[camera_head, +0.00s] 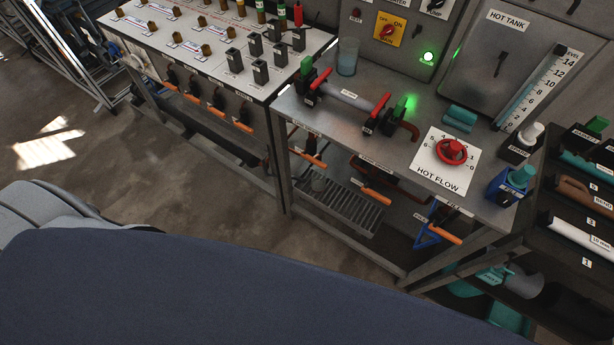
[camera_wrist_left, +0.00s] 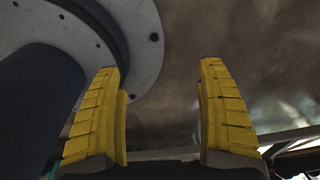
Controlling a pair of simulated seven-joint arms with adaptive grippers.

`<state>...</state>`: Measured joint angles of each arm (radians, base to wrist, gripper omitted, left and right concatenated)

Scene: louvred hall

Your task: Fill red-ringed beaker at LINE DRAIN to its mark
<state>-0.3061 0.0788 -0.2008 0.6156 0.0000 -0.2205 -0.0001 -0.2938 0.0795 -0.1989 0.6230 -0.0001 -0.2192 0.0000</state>
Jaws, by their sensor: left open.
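A clear glass beaker (camera_head: 347,57) stands upright at the back of the grey bench, left of the red knob on the yellow plate; I cannot make out a red ring on it. No gripper shows in the head view.
The bench (camera_head: 290,102) carries a pipe with red and green fittings, and a red HOT FLOW knob (camera_head: 452,151). The HOT TANK (camera_head: 494,58) with a level scale stands behind. Floor in front is open.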

